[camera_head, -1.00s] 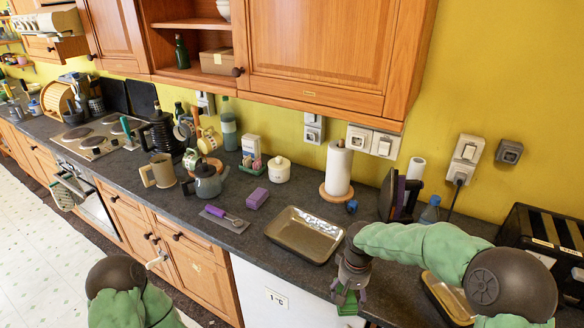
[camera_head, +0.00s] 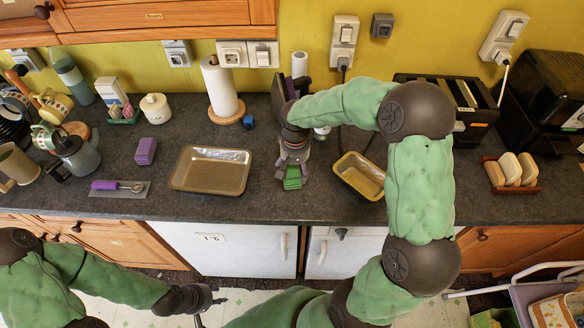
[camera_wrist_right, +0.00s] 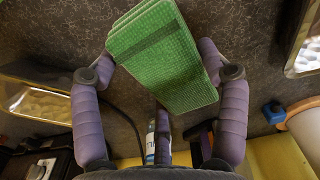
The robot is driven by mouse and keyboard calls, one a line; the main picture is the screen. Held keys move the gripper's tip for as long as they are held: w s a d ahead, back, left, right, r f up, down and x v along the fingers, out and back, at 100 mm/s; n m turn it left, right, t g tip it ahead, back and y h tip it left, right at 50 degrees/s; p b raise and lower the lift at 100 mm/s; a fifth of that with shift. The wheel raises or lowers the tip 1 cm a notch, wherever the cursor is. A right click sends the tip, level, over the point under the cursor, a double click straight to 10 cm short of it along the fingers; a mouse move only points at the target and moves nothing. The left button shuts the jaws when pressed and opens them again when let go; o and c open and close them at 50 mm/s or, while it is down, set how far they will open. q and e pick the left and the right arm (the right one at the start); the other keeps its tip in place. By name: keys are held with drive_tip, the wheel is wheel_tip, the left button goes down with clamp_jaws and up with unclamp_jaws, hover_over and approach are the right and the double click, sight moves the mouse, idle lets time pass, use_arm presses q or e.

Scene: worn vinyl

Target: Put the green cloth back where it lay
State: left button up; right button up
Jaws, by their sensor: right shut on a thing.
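The green cloth (camera_head: 292,178) is a folded, flat bundle held in my right gripper (camera_head: 293,163), over the counter between the large metal tray and the smaller loaf pan. In the right wrist view the green cloth (camera_wrist_right: 165,60) sits between the two purple fingers of the right gripper (camera_wrist_right: 160,72), which are shut on its sides. Whether it touches the counter is hard to tell. My left gripper (camera_head: 205,298) is low in front of the cabinets, away from the cloth, and its fingers are too small to read.
The large metal tray (camera_head: 210,153) lies left of the cloth and the loaf pan (camera_head: 358,176) lies right. A paper towel roll (camera_head: 220,88), a small blue object (camera_head: 248,122) and a toaster (camera_head: 440,98) stand behind. Bare counter (camera_head: 285,207) shows along the front.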

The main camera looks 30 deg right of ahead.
drive_tip(key=shift+w+f, duration=0.1)
drive_tip(key=shift+f, duration=0.05)
drive_tip(key=shift+f+b, duration=2.2)
drive_tip(key=shift+f, duration=0.6)
drive_tip(key=shift+f+b, duration=0.5)
drive_tip(key=shift+f, duration=0.1)
drive_tip(key=o, duration=1.1)
drive_tip(key=shift+c, duration=0.2)
drive_tip(key=shift+r, duration=0.2)
drive_tip(key=shift+r+p, duration=2.75)
drive_tip(key=shift+r, duration=1.1)
